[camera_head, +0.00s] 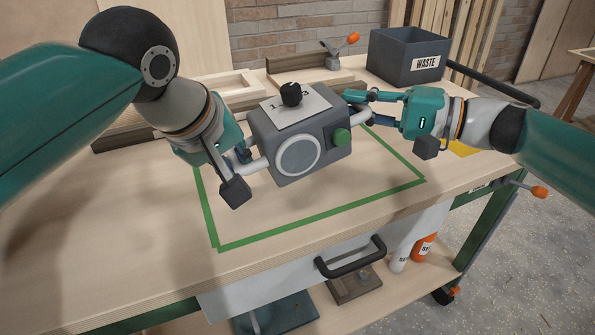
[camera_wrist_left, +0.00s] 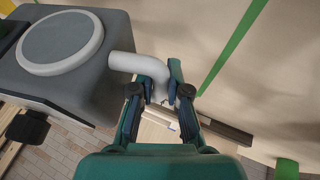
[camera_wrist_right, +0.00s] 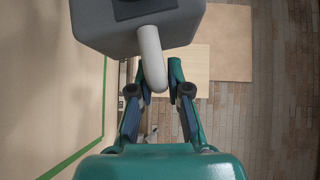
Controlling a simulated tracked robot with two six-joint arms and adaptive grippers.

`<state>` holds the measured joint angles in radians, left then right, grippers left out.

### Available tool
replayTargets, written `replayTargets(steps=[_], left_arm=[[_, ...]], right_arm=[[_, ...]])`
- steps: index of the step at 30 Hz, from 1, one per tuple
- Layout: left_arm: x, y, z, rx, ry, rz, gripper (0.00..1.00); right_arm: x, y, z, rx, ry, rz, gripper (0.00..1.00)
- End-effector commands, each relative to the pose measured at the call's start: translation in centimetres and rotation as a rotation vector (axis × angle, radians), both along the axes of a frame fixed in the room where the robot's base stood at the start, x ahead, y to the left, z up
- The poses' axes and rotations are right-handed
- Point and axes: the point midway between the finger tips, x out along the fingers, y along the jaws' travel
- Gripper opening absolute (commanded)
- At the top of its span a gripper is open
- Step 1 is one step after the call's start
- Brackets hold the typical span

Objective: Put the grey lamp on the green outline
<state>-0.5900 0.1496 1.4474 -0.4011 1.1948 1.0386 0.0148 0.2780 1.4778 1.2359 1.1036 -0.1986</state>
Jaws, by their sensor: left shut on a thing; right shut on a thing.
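The grey lamp (camera_head: 272,145) is a box with a pale round ring, a green knob and a black knob on top. It is tilted and appears held above the area framed by the green outline (camera_head: 320,221) on the wooden bench. My left gripper (camera_head: 247,158) is shut on the lamp's left light-grey handle, which also shows in the left wrist view (camera_wrist_left: 135,64). My right gripper (camera_head: 357,106) is shut on the handle at the other side, seen in the right wrist view (camera_wrist_right: 152,58). The lamp hides the outline's back part.
A dark grey waste bin (camera_head: 395,60) stands at the bench's back right. A clamp with an orange handle (camera_head: 352,38) and wooden frames (camera_head: 225,84) lie along the back. A yellow patch (camera_head: 463,148) lies right of the outline. The bench front is clear.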

Motion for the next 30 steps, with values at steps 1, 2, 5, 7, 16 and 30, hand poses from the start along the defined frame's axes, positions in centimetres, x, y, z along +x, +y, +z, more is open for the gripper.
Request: replayTargets(steps=[1,2,5,7,16,30], left_arm=[[-0.1,0.1,0.0,0.005,0.004,0.0,0.0],[-0.1,0.1,0.0,0.005,0.004,0.0,0.0],[-0.1,0.1,-0.1,0.005,0.004,0.0,0.0],[-0.1,0.1,-0.1,0.005,0.004,0.0,0.0],[-0.1,0.1,-1.3,0.005,0.004,0.0,0.0],[-0.1,0.1,-4.5,0.005,0.004,0.0,0.0]], right_arm=[[0.2,-0.3,0.2,0.003,-0.003,-0.012,0.0],[0.2,-0.3,0.2,0.003,-0.003,-0.012,0.0],[0.2,-0.3,0.2,0.003,-0.003,-0.012,0.0],[0.2,-0.3,0.1,0.002,-0.003,-0.012,0.0],[0.2,-0.3,-1.1,0.002,-0.003,-0.012,0.0],[0.2,-0.3,-4.3,0.002,-0.003,-0.013,0.0]])
